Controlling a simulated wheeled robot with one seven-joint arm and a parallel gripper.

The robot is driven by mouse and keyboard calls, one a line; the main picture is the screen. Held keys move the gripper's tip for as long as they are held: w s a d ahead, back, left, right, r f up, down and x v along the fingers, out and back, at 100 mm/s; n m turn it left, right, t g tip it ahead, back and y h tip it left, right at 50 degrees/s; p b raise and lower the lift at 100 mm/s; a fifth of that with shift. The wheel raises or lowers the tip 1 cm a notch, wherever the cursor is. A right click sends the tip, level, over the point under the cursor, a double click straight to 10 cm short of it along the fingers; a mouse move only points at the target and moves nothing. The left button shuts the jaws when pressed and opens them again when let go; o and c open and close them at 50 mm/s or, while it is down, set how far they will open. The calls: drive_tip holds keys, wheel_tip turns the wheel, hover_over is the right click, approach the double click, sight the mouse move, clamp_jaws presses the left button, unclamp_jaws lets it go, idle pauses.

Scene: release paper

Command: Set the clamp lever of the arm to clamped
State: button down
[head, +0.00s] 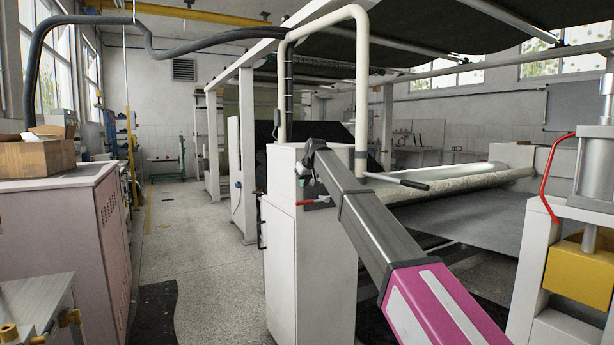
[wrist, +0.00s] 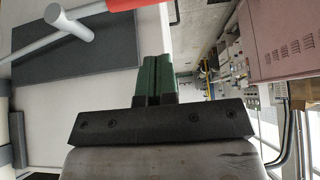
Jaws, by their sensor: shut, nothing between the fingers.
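The lever with a red grip (wrist: 115,20) lies across the top left of the wrist view. In the head view a small red grip (head: 313,201) shows on the side of the white cabinet (head: 295,265), beside my arm. My gripper (wrist: 152,60) has green fingers that are shut together and empty. In the wrist view they are apart from the red grip, below and right of it. The head view does not show the fingertips clearly.
A rod with a black grip (head: 410,184) sticks out right of the cabinet, near a pale roll (head: 460,175). A bent pipe (head: 362,80) rises above the cabinet. A pink cabinet (head: 60,240) stands left. The floor aisle (head: 205,240) between is open.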

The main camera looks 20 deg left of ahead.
sight(303, 202)
drive_tip(key=shift+w+a+f, duration=0.1)
drive_tip(key=shift+f, duration=2.7)
drive_tip(key=shift+f, duration=0.1)
drive_tip(key=shift+s+a+f+n+t+h, duration=0.1)
drive_tip(key=shift+s+f+n+t+h, duration=0.1)
drive_tip(key=shift+f+t+h, duration=0.25)
drive_tip(key=shift+s+a+f+n+t+h, duration=0.15)
drive_tip(key=shift+f+n+t, duration=0.1)
drive_tip(key=shift+f, duration=0.35)
drive_tip(key=w+d+f+n+t+h, duration=0.2)
drive_tip(key=w+d+f+t, duration=0.1)
drive_tip(key=f, duration=0.3)
drive_tip(key=w+d+f+n+t+h, duration=0.2)
drive_tip(key=w+d+f+t+h, duration=0.1)
drive_tip(key=f, duration=0.4)
drive_tip(key=shift+w+f+t, duration=0.15)
drive_tip(key=shift+w+t, duration=0.35)
drive_tip(key=shift+t, duration=0.9)
drive_tip(key=shift+w+d, duration=0.1)
